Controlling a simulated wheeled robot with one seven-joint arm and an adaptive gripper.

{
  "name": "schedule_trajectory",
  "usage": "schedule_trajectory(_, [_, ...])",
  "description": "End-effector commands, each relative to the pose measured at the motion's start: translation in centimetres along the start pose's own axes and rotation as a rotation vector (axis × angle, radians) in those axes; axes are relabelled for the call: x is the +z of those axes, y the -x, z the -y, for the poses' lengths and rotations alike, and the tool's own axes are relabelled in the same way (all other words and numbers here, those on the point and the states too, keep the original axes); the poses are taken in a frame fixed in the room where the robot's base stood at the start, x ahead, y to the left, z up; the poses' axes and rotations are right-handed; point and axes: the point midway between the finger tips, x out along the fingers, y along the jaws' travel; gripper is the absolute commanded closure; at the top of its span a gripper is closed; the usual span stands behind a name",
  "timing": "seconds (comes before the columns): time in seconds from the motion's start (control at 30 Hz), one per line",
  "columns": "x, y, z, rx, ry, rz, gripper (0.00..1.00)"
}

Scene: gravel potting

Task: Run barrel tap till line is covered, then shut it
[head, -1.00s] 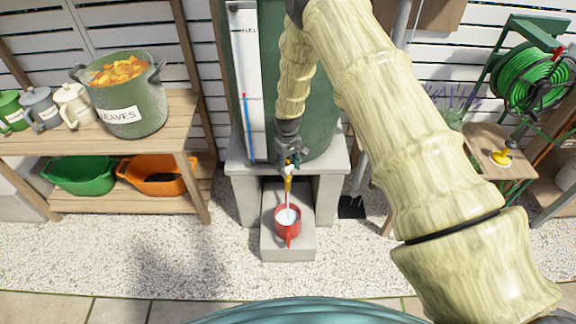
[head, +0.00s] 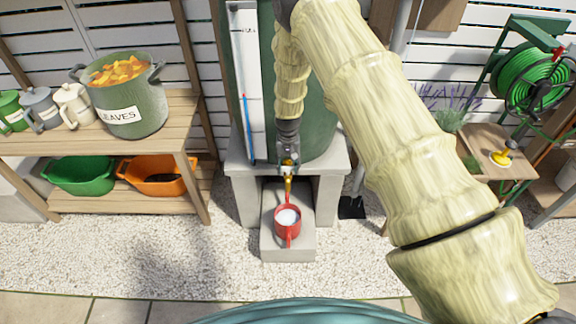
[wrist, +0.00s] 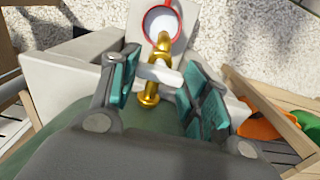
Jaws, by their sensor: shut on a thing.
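The green barrel (head: 315,120) stands on a grey stone stand. Its brass tap (head: 288,184) points down over a red mug (head: 288,236). No water stream shows below the spout. The mug's pale contents show in the wrist view (wrist: 161,21); I cannot make out a line inside it. A white gauge strip (head: 247,60) with a blue column runs up the barrel.
The mug stands on a low grey block (head: 302,250) between the stand's legs. A wooden shelf (head: 190,150) at left holds a pot of leaves (head: 135,105), jugs and tubs. A green hose reel (head: 535,80) is at right. Gravel in front is clear.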

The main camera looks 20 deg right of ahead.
Motion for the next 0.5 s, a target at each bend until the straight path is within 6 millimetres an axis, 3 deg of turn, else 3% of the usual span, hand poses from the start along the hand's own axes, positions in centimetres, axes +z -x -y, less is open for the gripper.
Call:
schedule_trajectory(0.37, [-0.15,0.11,-0.08,0.000,-0.006,-0.003,0.78])
schedule_trajectory(0.4, [-0.15,0.11,-0.08,0.000,-0.006,-0.003,0.50])
schedule_trajectory(0.5, [-0.13,0.10,-0.06,0.000,-0.005,-0.002,0.32])
